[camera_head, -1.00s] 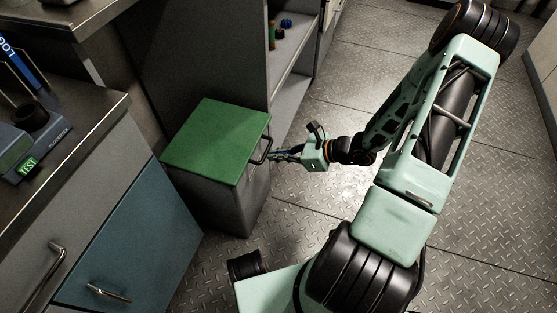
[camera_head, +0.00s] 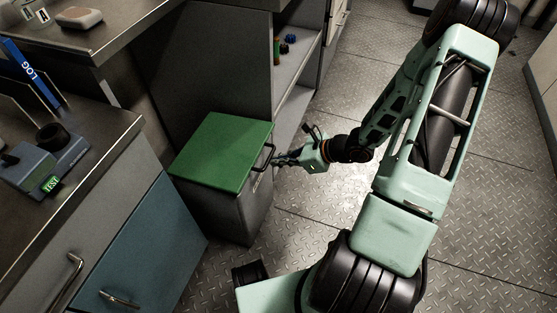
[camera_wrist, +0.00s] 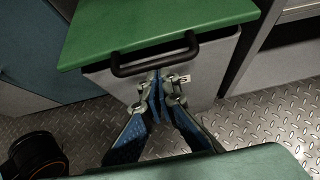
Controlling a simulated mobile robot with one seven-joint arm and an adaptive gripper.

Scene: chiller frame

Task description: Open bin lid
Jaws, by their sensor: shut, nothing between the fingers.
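The bin (camera_head: 233,210) is a grey box standing on the floor with a flat green lid (camera_head: 222,150), which lies closed on top. A dark bar handle (camera_head: 268,158) is on the lid's right edge. In the wrist view the green lid (camera_wrist: 150,22) fills the top, with the black handle (camera_wrist: 155,55) along its front edge. My gripper (camera_head: 279,160) is beside the handle, on the right of the bin. In the wrist view my gripper's fingertips (camera_wrist: 159,80) are together, just below the handle in the picture, in front of the bin's front face. Whether they touch the handle I cannot tell.
A counter with a grey device (camera_head: 45,165) and blue drawer front (camera_head: 140,245) stands left of the bin. Open shelves (camera_head: 292,75) with small bottles are behind it. The metal plate floor (camera_head: 310,215) is clear to the right.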

